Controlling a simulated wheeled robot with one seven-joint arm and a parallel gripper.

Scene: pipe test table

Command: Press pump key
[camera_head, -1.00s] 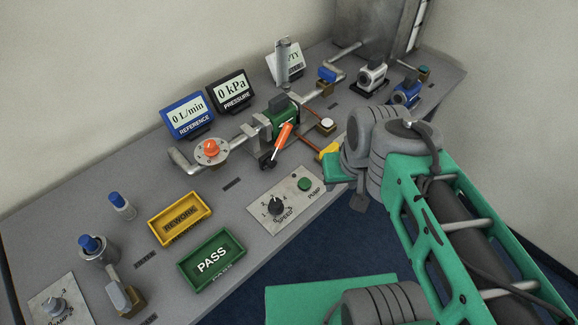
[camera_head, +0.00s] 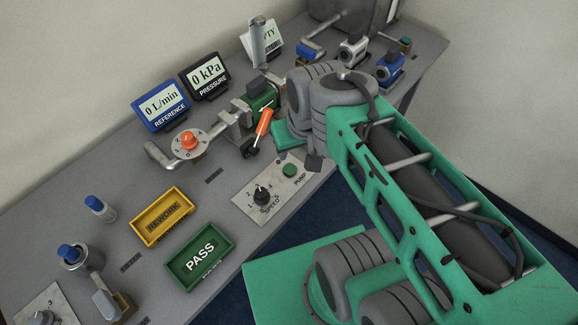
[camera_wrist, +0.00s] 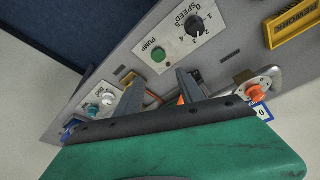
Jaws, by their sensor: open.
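The pump key is a round green button (camera_head: 290,170) on a light panel (camera_head: 246,203), beside the word PUMP and right of the black speed knob (camera_head: 262,194). In the wrist view the green button (camera_wrist: 158,54) lies just beyond the gap between my fingertips, with the knob (camera_wrist: 194,25) to its upper right. My gripper (camera_wrist: 157,78) is open and empty, its two dark fingers apart. It appears clear of the button, though the exact height is hard to tell.
An orange-handled valve (camera_head: 263,122) and a flanged pipe with an orange knob (camera_head: 188,140) stand behind the panel. A yellow REWORK tray (camera_head: 147,236) and a green PASS tray (camera_head: 171,267) lie to its left. The pressure display (camera_head: 207,72) reads 0 kPa.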

